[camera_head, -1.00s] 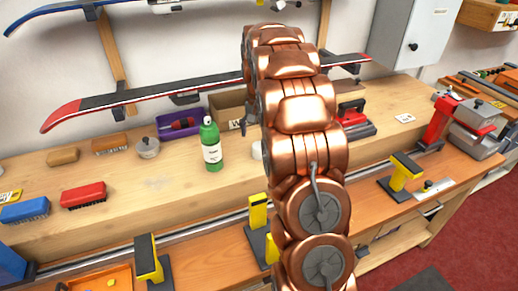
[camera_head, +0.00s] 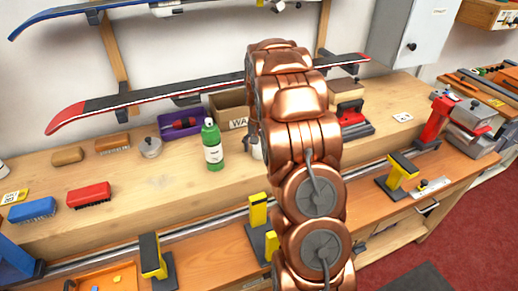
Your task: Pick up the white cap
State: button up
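The small white cap (camera_head: 209,121) sits on top of the green bottle (camera_head: 213,150), which stands upright on the bench and has a white label. My copper arm rises just right of the bottle. My gripper is hidden behind the arm, so its fingers and anything between them do not show. A pale object (camera_head: 256,150) peeks out at the arm's left edge, mostly covered; I cannot tell what it is.
A purple bin (camera_head: 168,133) and a cardboard box (camera_head: 229,112) stand behind the bottle. A round metal tin (camera_head: 150,148), a red brush (camera_head: 89,195) and a blue brush (camera_head: 31,210) lie to the left. Yellow-topped clamps (camera_head: 258,211) line the front rail. A ski (camera_head: 215,90) hangs above.

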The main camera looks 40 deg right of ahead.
jog(key=c, duration=0.7)
